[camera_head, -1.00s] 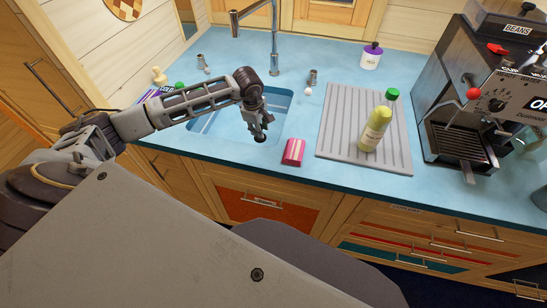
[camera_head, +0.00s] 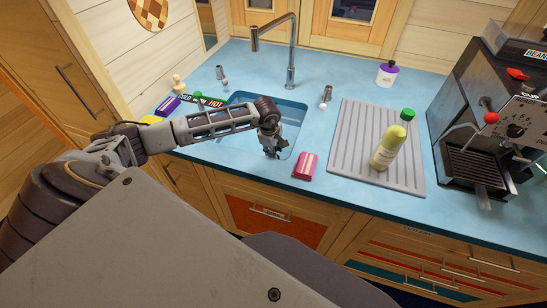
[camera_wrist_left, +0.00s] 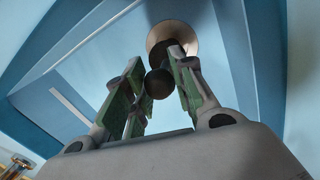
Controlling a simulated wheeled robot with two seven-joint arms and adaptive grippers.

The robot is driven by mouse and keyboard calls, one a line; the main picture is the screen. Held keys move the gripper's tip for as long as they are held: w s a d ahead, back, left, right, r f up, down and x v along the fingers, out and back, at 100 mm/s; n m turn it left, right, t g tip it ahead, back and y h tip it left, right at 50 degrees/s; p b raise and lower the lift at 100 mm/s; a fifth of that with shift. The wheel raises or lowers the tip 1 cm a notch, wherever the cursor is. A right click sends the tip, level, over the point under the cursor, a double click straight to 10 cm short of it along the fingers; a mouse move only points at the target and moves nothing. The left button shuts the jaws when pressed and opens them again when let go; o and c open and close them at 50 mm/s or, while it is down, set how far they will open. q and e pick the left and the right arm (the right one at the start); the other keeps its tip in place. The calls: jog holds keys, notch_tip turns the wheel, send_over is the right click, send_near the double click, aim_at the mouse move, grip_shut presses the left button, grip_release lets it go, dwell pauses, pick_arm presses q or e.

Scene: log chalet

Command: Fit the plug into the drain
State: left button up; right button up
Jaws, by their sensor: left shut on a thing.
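The blue sink (camera_head: 237,146) is set in the countertop, and my left gripper (camera_head: 271,152) points down over its front right part. In the left wrist view the green-padded fingers (camera_wrist_left: 160,92) are closed around a small dark plug (camera_wrist_left: 160,84), its round knob between the tips. The metal drain (camera_wrist_left: 181,32) shows as a round ring beyond the fingertips, partly covered by the plug and a finger. I cannot tell whether the plug touches the drain. In the head view the arm hides the drain. My right gripper is out of view.
A pink-and-cream striped sponge (camera_head: 306,166) lies just right of the sink. A ribbed drainboard (camera_head: 350,145) holds a yellow-green bottle (camera_head: 387,150). The faucet (camera_head: 291,50) stands behind the sink, and a coffee machine (camera_head: 484,130) is at right.

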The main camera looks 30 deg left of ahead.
pick_arm(q)
jog(key=shift+f, duration=0.5)
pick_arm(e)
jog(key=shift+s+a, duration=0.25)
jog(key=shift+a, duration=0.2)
pick_arm(q)
jog(key=shift+f, duration=0.1)
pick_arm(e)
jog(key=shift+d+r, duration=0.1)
pick_arm(q)
jog(key=shift+f, duration=0.2)
notch_tip(320, 180, down, 2)
jog(key=shift+f, duration=0.6)
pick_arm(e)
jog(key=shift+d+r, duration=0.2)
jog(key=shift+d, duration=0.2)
pick_arm(q)
jog(key=shift+f, duration=0.15)
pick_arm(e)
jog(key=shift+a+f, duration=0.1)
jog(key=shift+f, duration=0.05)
